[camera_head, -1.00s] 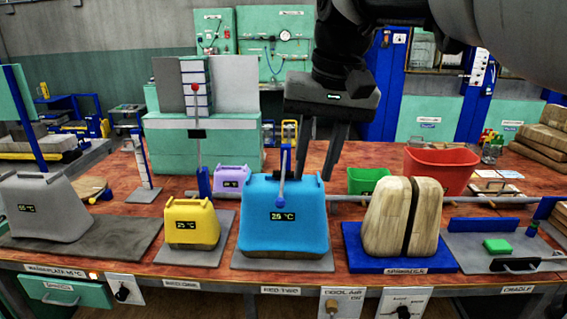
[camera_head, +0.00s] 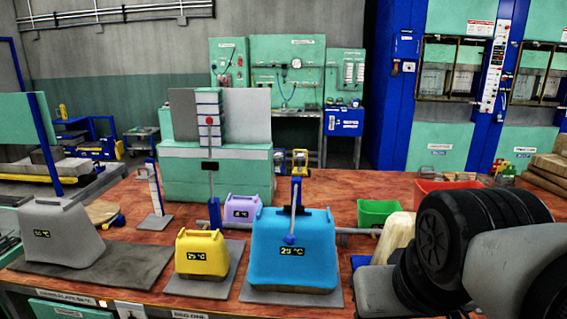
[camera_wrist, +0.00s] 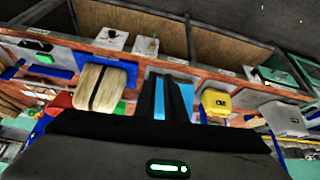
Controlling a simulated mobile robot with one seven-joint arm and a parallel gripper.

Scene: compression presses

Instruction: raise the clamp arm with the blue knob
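The blue knob (camera_head: 290,240) is at the low end of a slim clamp arm (camera_head: 293,215). In the wrist view my gripper (camera_wrist: 165,98) shows two dark fingers, apart and empty, pointing towards the blue block (camera_wrist: 172,84). The blue knob cannot be made out there.
A clamp arm with a red knob (camera_head: 209,121) stands upright behind the yellow block (camera_head: 201,252). A grey block (camera_head: 60,230) is left, a purple block (camera_head: 242,208) behind. A green bin (camera_head: 377,212) and red bin (camera_head: 437,187) stand right. A wooden block (camera_wrist: 104,88) is beside the blue one.

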